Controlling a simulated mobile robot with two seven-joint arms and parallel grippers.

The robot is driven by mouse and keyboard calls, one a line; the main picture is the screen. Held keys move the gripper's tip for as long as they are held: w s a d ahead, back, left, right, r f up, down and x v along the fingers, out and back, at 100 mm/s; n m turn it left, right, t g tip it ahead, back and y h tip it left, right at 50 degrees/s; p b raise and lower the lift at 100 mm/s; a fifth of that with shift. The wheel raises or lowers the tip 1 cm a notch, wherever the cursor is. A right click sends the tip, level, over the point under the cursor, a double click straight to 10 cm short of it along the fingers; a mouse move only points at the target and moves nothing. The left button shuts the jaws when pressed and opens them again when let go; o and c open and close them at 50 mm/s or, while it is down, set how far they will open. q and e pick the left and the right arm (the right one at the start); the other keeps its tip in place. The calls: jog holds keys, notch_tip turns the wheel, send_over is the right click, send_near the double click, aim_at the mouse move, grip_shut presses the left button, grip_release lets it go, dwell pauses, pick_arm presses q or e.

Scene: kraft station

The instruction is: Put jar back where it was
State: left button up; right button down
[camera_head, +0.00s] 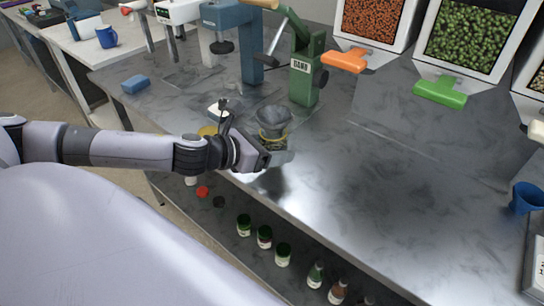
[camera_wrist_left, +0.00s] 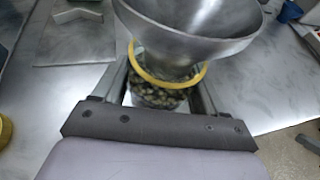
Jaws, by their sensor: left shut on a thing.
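A clear jar (camera_head: 272,146) with dark greenish pieces inside is between the fingers of my left gripper (camera_head: 280,158), over the front part of the metal table. The jar also shows in the left wrist view (camera_wrist_left: 158,97), with a finger on each side. My left gripper is shut on it. A grey metal funnel (camera_head: 274,117) sits in the jar's mouth, above a yellow ring (camera_wrist_left: 150,76). The jar's bottom is hidden, so I cannot tell whether it touches the table. My right gripper is not in view.
A yellow lid (camera_head: 208,131) lies left of my gripper. A green press (camera_head: 306,75) stands behind the jar. Dispensers with an orange handle (camera_head: 345,61) and green handle (camera_head: 440,92) hang at the back. Several small jars (camera_head: 264,237) stand on a lower shelf. The table's middle right (camera_head: 400,190) is clear.

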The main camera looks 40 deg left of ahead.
pick_arm(q)
jog(key=shift+f+b, duration=0.5)
jog(key=shift+f, duration=1)
jog(key=shift+f, duration=0.2)
jog(key=o, duration=1.3)
